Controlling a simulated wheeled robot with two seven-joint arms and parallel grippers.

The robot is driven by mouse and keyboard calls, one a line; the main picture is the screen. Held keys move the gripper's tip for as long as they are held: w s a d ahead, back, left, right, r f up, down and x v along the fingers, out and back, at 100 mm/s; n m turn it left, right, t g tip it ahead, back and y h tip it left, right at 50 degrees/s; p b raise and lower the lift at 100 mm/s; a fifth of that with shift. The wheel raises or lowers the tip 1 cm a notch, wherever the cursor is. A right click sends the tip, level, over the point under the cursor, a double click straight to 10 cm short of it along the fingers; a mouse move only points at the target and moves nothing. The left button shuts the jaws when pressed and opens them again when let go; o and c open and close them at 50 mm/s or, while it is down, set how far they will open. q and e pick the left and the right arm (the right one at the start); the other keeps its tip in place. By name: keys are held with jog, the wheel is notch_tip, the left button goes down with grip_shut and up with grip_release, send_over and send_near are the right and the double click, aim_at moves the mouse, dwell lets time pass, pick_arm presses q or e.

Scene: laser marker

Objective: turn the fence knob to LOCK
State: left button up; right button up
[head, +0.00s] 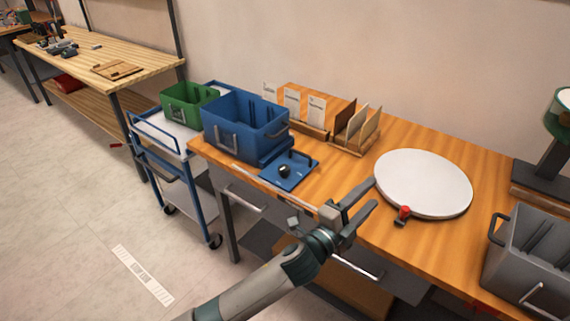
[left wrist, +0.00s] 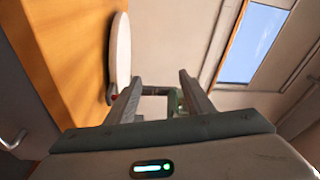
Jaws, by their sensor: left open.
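A dark round knob (head: 284,170) sits on a small blue plate (head: 291,180) at the front edge of the wooden bench, before the blue bin. A red knob (head: 404,212) stands at the bench edge beside a white round disc (head: 424,183). No labels are readable, so I cannot tell which is the fence knob. My left gripper (head: 367,195) is open and empty near the bench's front edge, between the blue plate and the red knob, nearer the red one. Its open fingers also show in the left wrist view (left wrist: 160,88), with the disc (left wrist: 120,50) to their left. My right gripper is not seen.
The bench (head: 350,174) also holds a blue bin (head: 243,125), wooden racks (head: 355,130) and a grey bin (head: 530,262). A cart (head: 172,140) with a green bin (head: 189,105) stands at the left. Bare wood lies between the blue plate and the disc.

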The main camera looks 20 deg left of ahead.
pick_arm(q)
jog(key=s+d+r+m+g+h, duration=0.1)
jog(key=d+r+m+g+h, duration=0.25)
jog(key=d+m+g, duration=0.6)
jog(key=d+r+m+g+h, duration=0.3)
jog(key=d+m+g+h, duration=0.15)
jog(key=m, duration=1.05)
jog(key=w+a+f+m+g+y, duration=0.45)
jog(key=a+f+m+y, duration=0.2)
jog(key=a+m, duration=0.3)
jog(key=w+a+r+m+y, duration=0.1)
jog(key=w+a+r+y, duration=0.2)
jog(key=a, duration=0.6)
jog(key=w+a+r+m+t+y, duration=0.1)
jog(key=w+a+r+y, duration=0.2)
jog(key=a, duration=0.7)
jog(key=w+a+r+t+y, duration=0.1)
jog(key=w+a+r+y, duration=0.2)
jog(key=a, duration=0.7)
notch_tip(320, 180, up, 3)
jog(key=shift+w+f+m+y, duration=0.1)
jog(key=shift+w+m+y, duration=0.3)
jog(key=shift+y, duration=0.65)
jog(key=shift+s+a+f, duration=0.1)
jog(key=shift+f, duration=0.05)
